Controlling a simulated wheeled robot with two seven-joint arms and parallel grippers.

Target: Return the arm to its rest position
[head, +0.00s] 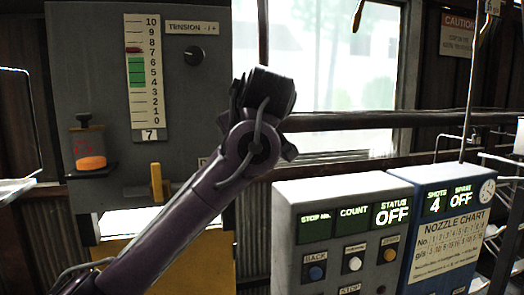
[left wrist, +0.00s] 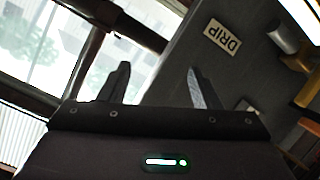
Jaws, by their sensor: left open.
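My left arm (head: 190,215) comes in from the lower left of the head view and rises to a dark wrist end near the middle, in front of the grey tension panel (head: 215,100). Its fingers cannot be made out there. In the left wrist view my left gripper (left wrist: 157,86) shows two dark fingers spread apart with nothing between them. Behind them are a window and a grey panel with a DRIP label (left wrist: 222,38). My right gripper is in neither view.
A grey control box (head: 340,205) reads STATUS OFF. A blue box (head: 445,235) with a nozzle chart stands right of it. A dark rail (head: 370,120) crosses the window.

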